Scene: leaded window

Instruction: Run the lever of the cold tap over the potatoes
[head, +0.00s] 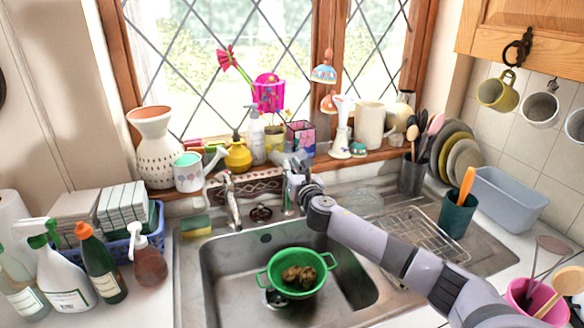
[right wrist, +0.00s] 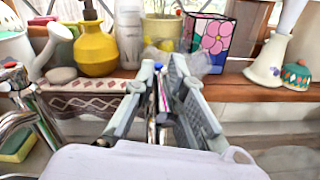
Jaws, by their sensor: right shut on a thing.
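Brown potatoes (head: 299,276) lie in a green colander (head: 321,283) in the sink basin. My right gripper (head: 291,169) reaches over the sink's back edge to the cold tap (head: 287,200). In the right wrist view the fingers of my right gripper (right wrist: 164,75) close around the cold tap's lever (right wrist: 160,90), which has a blue mark at its top. The fingers hide part of the lever. The other tap (head: 232,200) stands to the left, with a red mark in the right wrist view (right wrist: 14,75). My left gripper is not in view.
A sponge (head: 196,225) lies left of the taps. A wire rack (head: 425,240) is on the drainer. The front of the basin is clear.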

